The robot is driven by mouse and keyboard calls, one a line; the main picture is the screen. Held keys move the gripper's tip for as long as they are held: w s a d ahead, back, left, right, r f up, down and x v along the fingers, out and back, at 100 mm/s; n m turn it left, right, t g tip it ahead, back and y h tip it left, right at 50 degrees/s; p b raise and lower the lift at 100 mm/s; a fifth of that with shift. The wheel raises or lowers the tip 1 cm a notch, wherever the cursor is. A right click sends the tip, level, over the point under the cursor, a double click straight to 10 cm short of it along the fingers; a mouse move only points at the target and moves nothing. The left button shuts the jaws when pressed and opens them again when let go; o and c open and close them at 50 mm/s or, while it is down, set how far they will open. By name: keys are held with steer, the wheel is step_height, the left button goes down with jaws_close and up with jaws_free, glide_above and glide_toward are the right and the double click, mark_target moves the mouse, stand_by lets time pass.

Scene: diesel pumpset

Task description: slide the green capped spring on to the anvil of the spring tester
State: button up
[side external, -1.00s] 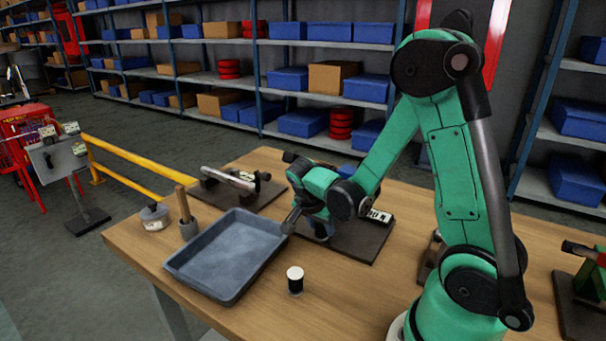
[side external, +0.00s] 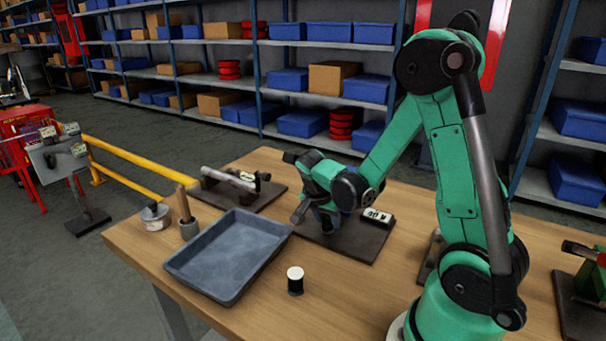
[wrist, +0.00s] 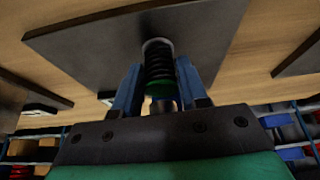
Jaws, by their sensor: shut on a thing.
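The green capped spring (wrist: 158,66) is a dark coil with a green cap at its near end, seen between my blue fingers in the wrist view. My gripper (wrist: 159,80) is shut on it. A pale round rim shows at the coil's far end; I cannot tell whether it is the anvil or part of the spring. The spring tester's dark base plate (side external: 355,246) lies right of the tray, with a white readout box (side external: 378,215) at its right. In the side view my gripper (side external: 327,222) is over this plate; my arm hides the anvil and most of the tester.
A grey tray (side external: 218,288) stands left of the tester. A white-topped dark cylinder (side external: 295,281) stands in front of it. A wooden-handled tool (side external: 186,214) and a measuring fixture (side external: 235,180) are at the back left. Bare table lies in front of the tester.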

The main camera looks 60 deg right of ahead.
steer(key=shift+d, duration=1.35)
steer(key=shift+f, duration=0.1)
steer(key=o, duration=1.1)
steer(key=shift+v, duration=3)
steer(key=d+r+v, duration=0.1)
steer(key=d+v, duration=0.1)
steer(key=v, duration=1.3)
